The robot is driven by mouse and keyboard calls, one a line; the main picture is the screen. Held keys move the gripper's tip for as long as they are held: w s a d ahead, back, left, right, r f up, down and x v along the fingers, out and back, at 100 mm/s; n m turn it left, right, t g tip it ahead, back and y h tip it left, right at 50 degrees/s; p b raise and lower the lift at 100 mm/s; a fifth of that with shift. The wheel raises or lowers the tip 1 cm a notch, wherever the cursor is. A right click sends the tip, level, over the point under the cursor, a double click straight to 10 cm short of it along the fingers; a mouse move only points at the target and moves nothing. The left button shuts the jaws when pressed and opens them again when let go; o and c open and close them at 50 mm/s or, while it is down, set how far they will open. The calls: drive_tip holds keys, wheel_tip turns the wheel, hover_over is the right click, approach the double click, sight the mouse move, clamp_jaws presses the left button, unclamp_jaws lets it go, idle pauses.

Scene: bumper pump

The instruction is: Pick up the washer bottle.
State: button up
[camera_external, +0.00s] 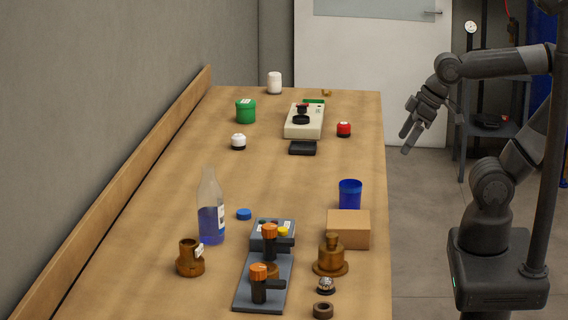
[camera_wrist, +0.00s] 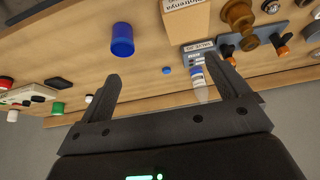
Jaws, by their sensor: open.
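The washer bottle (camera_external: 211,210) is a clear bottle with a narrow neck, blue liquid and a white label. It stands upright on the left part of the table in the external view. It also shows in the wrist view (camera_wrist: 199,85), partly behind the right finger. My gripper (camera_external: 408,141) is open and empty, in the air off the table's right edge, well apart from the bottle. In the wrist view its two fingers (camera_wrist: 163,72) are spread with nothing between them close by.
Beside the bottle are a blue cap (camera_external: 244,214), a brass fitting (camera_external: 190,263) and a grey valve block (camera_external: 263,283). A blue cup (camera_external: 350,194) and a cardboard box (camera_external: 348,229) stand nearer the right edge.

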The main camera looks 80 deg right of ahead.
drive_tip(key=shift+c, duration=0.5)
drive_tip(key=w+d+f+n+t, duration=0.1)
drive_tip(key=w+f+n+t, duration=0.15)
drive_tip(key=w+n, duration=0.6)
drive_tip(key=w+d+f+n+t, duration=0.1)
drive_tip(key=w+f+n+t, duration=0.15)
drive_tip(key=w, duration=1.05)
drive_tip(key=w+d+f+n+t, duration=0.1)
drive_tip(key=w+f+n+t, duration=0.15)
drive_tip(key=w+n, duration=0.55)
drive_tip(key=n+t+y, duration=0.3)
drive_tip(key=n+y, duration=0.4)
drive_tip(key=n, duration=1.5)
approach(203, 203)
drive_tip(key=w, duration=0.2)
drive_tip(key=w+f, duration=0.1)
drive_tip(key=w, duration=0.2)
drive_tip(key=shift+w+d, duration=0.1)
drive_tip(key=x, duration=0.5)
drive_tip(key=shift+d+f, duration=0.1)
drive_tip(key=shift+f, duration=0.15)
